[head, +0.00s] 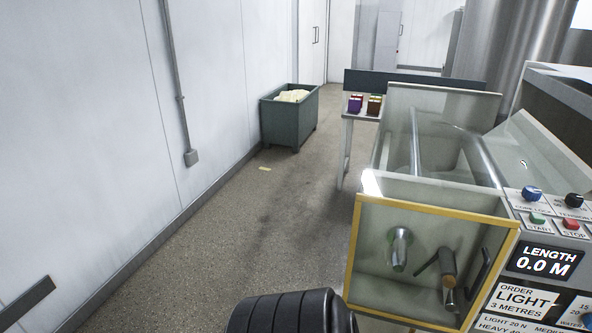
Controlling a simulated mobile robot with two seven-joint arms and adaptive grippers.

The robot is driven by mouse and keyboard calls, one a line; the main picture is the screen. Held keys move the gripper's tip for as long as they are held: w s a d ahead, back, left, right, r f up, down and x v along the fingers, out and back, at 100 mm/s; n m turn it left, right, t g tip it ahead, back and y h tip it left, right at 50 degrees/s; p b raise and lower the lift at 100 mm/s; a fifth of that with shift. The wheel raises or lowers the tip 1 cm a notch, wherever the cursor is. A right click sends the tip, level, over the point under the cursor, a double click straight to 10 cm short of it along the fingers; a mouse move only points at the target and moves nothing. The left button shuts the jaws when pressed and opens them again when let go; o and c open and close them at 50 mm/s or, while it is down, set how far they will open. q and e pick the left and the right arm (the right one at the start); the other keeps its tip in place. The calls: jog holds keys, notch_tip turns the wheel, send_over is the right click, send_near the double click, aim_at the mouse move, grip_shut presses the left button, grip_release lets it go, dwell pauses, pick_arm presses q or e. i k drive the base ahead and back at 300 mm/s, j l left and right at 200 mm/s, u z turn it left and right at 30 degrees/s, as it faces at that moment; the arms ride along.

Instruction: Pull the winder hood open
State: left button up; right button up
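The winder hood (433,200) is a clear-panelled box with a yellow-edged front panel, at the right in the head view. The front panel stands upright. Through it I see a metal shaft end (399,250) and a crank-like part with a brown grip (447,262). A dark slanted bar, perhaps a handle (481,272), shows near the panel's right side. A long roller (414,140) shows behind. Neither of my grippers is in view. A black ribbed part at the bottom edge cuts off the view there, and no fingers show on it.
The control panel (545,240) with knobs, START and STOP buttons and a 0.0 M display is right of the hood. A side table (345,125) with small coloured boxes stands behind. A green bin (290,118) is by the left wall. The floor between is clear.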

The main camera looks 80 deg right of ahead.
aim_at(513, 226)
jog(key=z, duration=3.65)
